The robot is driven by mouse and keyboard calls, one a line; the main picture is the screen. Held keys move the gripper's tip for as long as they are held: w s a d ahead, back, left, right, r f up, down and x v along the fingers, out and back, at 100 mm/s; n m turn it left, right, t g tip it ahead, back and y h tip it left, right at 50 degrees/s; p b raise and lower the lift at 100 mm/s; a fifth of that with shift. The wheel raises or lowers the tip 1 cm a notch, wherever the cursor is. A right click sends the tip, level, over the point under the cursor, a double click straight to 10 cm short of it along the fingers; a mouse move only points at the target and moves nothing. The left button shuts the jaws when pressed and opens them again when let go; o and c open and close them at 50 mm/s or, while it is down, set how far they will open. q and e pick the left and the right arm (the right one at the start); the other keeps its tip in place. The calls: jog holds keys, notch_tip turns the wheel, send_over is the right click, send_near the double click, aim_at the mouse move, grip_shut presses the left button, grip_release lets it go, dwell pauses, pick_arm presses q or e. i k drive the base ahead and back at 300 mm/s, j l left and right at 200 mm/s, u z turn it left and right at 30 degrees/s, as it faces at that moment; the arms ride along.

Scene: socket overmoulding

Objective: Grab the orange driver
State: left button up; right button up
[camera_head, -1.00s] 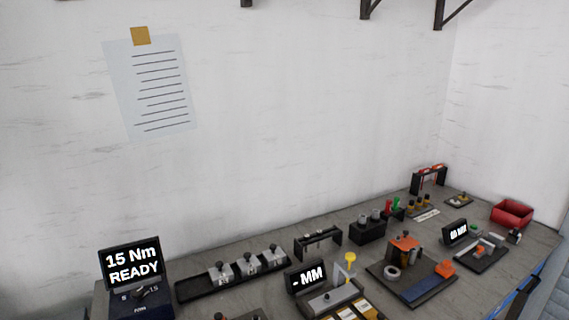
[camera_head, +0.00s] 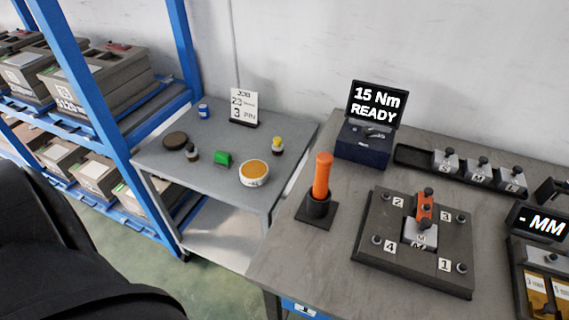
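The orange driver (camera_head: 321,176) stands upright in a black round holder (camera_head: 317,207) on a dark square base, on the left part of the grey workbench (camera_head: 281,262). Its orange handle points up and is unobstructed. Neither gripper is in view. Dark rounded parts at the lower left look like my own arm, but no fingers show.
Right of the driver lies a dark plate (camera_head: 377,232) with numbered bolts and an orange clamp (camera_head: 424,207). Behind is the "15 Nm READY" display (camera_head: 374,104). A grey side table (camera_head: 222,131) and blue shelving (camera_head: 93,118) with boxes stand left.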

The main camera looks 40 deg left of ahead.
aim_at(325, 160)
jog(key=u, duration=0.85)
